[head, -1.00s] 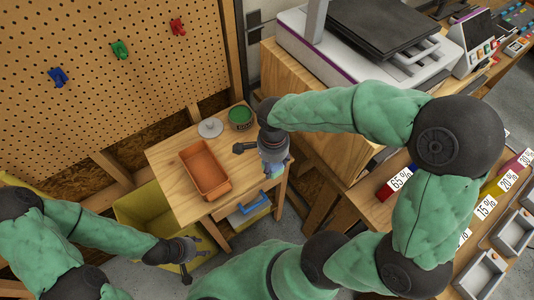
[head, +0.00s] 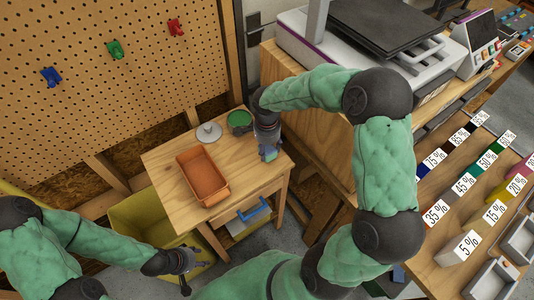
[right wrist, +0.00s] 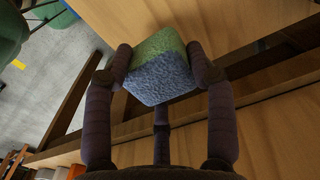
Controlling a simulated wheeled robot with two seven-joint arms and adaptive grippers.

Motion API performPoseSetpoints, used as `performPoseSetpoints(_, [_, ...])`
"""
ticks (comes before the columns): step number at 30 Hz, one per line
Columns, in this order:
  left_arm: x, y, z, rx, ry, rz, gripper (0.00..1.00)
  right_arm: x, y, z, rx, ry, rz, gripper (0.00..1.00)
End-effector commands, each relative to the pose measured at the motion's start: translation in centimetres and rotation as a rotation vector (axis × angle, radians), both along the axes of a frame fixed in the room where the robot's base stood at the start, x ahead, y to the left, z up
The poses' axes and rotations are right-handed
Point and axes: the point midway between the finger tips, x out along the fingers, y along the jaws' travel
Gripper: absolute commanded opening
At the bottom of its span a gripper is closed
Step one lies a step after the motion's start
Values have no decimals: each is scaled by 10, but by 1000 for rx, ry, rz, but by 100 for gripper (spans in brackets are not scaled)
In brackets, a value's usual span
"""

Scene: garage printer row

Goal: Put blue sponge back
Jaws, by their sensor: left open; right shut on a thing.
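The blue sponge (right wrist: 160,80) with a green layer shows in the right wrist view, between the fingers of my right gripper (right wrist: 163,72). My right gripper (head: 268,152) is shut on it, over the right part of the small wooden table (head: 160,160) in the head view. The sponge is small and partly hidden by the fingers there. An orange tray (head: 203,177) stands on the table to the left of the sponge. My left gripper (head: 190,272) is open and empty, low in front of the table, near a yellow bin (head: 130,222).
A green tin (head: 239,119) and a grey round lid with a knob (head: 209,133) stand at the table's back. A drawer with a blue handle (head: 254,210) is below. A wooden cabinet (head: 310,125) stands close on the right. A pegboard (head: 110,70) is behind.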

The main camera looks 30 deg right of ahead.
Motion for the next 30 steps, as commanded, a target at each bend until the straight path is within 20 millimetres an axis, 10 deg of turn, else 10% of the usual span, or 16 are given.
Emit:
performPoseSetpoints(24, [0,0,-20,0,0,0,49,9,-3,-45,0,-1,1,21])
performPoseSetpoints(25, [0,0,-19,0,0,0,49,9,-3,-45,0,-1,1,62])
performPoseSetpoints(27, [0,0,-18,0,0,0,49,9,-3,-44,0,-1,1,80])
performPoseSetpoints(30, [0,0,-18,0,0,0,49,9,-3,-44,0,-1,1,80])
